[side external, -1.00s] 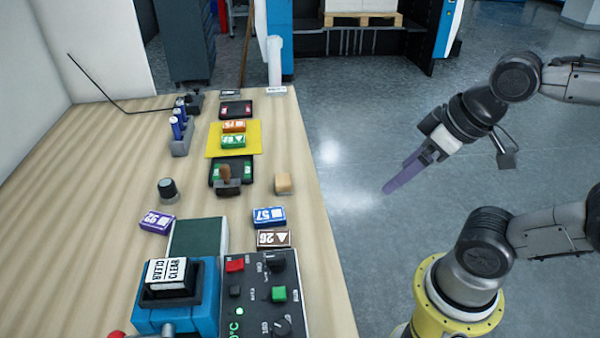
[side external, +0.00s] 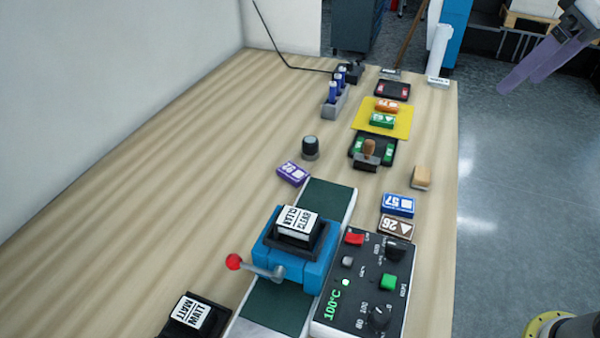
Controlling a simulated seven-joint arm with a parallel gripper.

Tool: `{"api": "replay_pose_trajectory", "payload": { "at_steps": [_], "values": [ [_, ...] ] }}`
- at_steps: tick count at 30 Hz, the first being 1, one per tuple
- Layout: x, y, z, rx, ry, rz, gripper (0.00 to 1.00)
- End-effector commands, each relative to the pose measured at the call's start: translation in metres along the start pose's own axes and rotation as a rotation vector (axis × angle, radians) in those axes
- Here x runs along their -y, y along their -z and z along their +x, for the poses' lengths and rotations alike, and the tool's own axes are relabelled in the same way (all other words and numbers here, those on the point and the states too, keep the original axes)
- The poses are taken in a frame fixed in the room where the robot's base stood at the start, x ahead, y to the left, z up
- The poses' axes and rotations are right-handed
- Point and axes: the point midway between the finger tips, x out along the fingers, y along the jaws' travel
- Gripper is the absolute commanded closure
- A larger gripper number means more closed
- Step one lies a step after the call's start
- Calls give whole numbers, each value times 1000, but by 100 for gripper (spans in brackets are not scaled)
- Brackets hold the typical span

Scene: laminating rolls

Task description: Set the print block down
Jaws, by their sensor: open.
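My gripper (side external: 521,84) is at the top right, over the floor beyond the table's right edge. Its two purple-grey fingers are apart with nothing between them. Several coloured, numbered blocks rest on the table. An orange block (side external: 387,105) and a green block (side external: 382,121) lie on a yellow mat (side external: 402,127). A blue block marked 57 (side external: 398,204) and a brown block marked 26 (side external: 396,227) lie near the right edge. A purple block marked 92 (side external: 292,173) lies left of them. I cannot tell which one is the print block.
A blue laminator (side external: 275,262) carries a CLEAR-labelled roll and a red-knobbed lever. A control box (side external: 340,323) reads 100°C. A MATT-labelled roll (side external: 194,316) is at the front. A wooden-handled stamp (side external: 369,148) and blue bottles (side external: 334,91) stand farther back. The table's left side is bare.

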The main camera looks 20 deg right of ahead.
Motion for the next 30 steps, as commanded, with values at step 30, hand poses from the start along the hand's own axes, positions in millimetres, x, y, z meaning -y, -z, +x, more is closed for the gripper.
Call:
{"api": "replay_pose_trajectory", "payload": {
  "at_steps": [30],
  "values": [
    [190,172,297,366,68,-289,9]
  ]
}}
